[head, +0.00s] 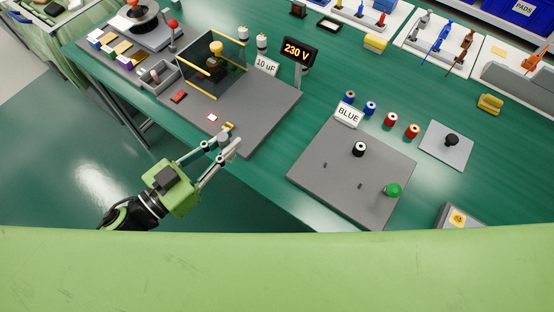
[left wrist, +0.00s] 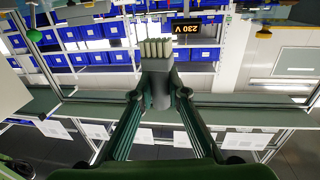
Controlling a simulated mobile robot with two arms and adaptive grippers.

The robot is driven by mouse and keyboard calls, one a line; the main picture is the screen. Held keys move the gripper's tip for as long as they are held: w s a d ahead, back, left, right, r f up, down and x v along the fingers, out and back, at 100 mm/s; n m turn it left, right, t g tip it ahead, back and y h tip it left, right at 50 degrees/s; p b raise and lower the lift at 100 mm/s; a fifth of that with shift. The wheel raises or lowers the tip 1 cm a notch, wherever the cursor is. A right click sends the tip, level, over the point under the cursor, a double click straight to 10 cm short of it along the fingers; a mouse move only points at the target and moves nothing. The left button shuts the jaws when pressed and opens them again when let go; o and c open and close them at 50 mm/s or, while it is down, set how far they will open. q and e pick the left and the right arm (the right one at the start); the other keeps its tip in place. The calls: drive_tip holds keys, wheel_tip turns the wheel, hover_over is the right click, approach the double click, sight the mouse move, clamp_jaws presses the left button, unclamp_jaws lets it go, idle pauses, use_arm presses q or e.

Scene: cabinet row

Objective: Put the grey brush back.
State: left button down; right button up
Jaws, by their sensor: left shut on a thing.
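My left gripper (head: 222,139) is over the near edge of the left grey board. Its two fingers are closed on the grey brush, which is largely hidden between them in the head view. In the left wrist view the grey brush (left wrist: 159,86) sits between the two fingertips (left wrist: 160,97), with its pale bristles (left wrist: 156,48) pointing away from the gripper. My right gripper does not show. I cannot tell which spot is the brush's own place.
The left grey board (head: 262,112) carries a clear guard (head: 213,62) with yellow edges and a red block (head: 179,97). A 230 V display (head: 299,50) stands behind it. Green bench shows between the boards.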

use_arm(q)
drive_tip(key=f, duration=0.1)
drive_tip(key=s+f+m+g+h, duration=0.1)
drive_tip(key=f, duration=0.1)
drive_tip(key=shift+s+g+b, duration=0.2)
drive_tip(key=shift+g+b, duration=0.1)
drive_tip(key=shift+b, duration=0.1)
drive_tip(key=w+d+f, duration=0.1)
drive_tip(key=w+d, duration=0.1)
drive_tip(key=w+d+f, duration=0.2)
drive_tip(key=d, duration=0.1)
drive_tip(key=w+d+f, duration=0.2)
drive_tip(key=d, duration=0.1)
drive_tip(key=shift+w, duration=0.15)
drive_tip(key=shift+w+d+f, duration=0.55)
drive_tip(key=shift+d+f, duration=0.15)
drive_tip(key=shift+w+d+f, duration=0.55)
drive_tip(key=shift+d+f, duration=0.15)
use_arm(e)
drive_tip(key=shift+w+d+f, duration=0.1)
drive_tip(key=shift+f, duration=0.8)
use_arm(q)
drive_tip(key=c, duration=2)
unclamp_jaws()
drive_tip(key=shift+f, duration=0.1)
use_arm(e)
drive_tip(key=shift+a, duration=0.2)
